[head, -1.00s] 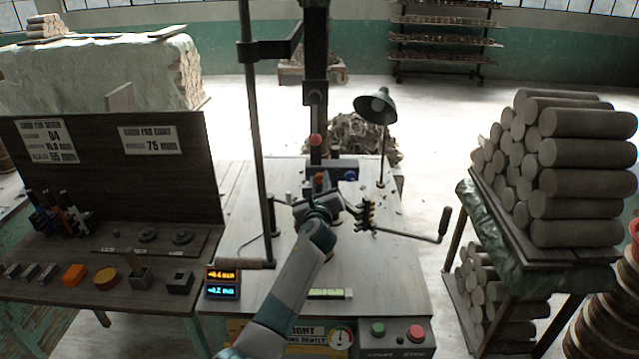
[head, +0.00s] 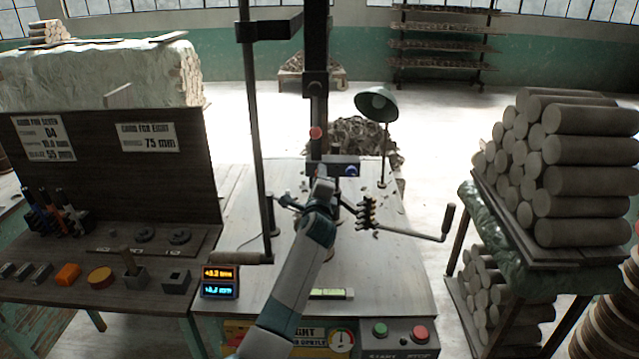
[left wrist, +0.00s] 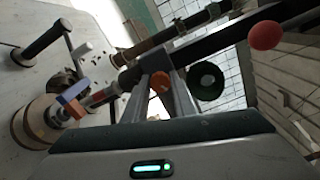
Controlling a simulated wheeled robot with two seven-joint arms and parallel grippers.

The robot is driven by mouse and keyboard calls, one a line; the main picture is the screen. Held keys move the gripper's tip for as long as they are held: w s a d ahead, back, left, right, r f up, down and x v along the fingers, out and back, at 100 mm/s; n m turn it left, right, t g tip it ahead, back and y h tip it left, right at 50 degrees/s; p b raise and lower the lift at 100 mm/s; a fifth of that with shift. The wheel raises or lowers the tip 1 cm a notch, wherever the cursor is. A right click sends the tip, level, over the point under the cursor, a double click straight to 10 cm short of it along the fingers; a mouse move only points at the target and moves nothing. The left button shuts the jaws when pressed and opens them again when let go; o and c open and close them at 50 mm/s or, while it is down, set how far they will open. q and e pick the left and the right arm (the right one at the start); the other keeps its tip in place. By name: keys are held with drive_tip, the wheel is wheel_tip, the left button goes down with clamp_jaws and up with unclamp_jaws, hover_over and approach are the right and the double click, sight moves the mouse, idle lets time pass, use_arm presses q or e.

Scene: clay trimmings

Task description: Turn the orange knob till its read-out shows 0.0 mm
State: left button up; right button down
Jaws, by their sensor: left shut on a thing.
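The two-line read-out box (head: 221,281) stands at the left front of the machine table, an orange line above a blue one. The orange digits are blurred, seemingly a plus value near 0.2 mm. My left gripper (head: 321,189) reaches to the machine's post and hides the orange knob in the head view. In the left wrist view the orange knob (left wrist: 160,82) sits between the fingertips of my left gripper (left wrist: 162,88), which is shut on it. My right gripper is in neither view.
A blue knob (head: 351,171) sits just right of my gripper, and a red ball (head: 316,133) above it. A crank handle (head: 447,222) and a lamp (head: 377,104) are to the right. Stacked clay rolls (head: 575,175) stand farther right.

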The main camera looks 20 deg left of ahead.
use_arm(q)
drive_tip(key=shift+f+n+b, duration=0.15)
drive_tip(key=shift+n+b, duration=1)
drive_tip(key=shift+n, duration=1.3)
drive_tip(key=shift+f+n+b, duration=0.1)
drive_tip(key=shift+n+b, duration=1.05)
drive_tip(key=shift+n, duration=1.3)
drive_tip(key=o, duration=1)
drive_tip(key=shift+o, duration=0.2)
drive_tip(key=shift+r, duration=0.1)
drive_tip(key=shift+s, duration=0.15)
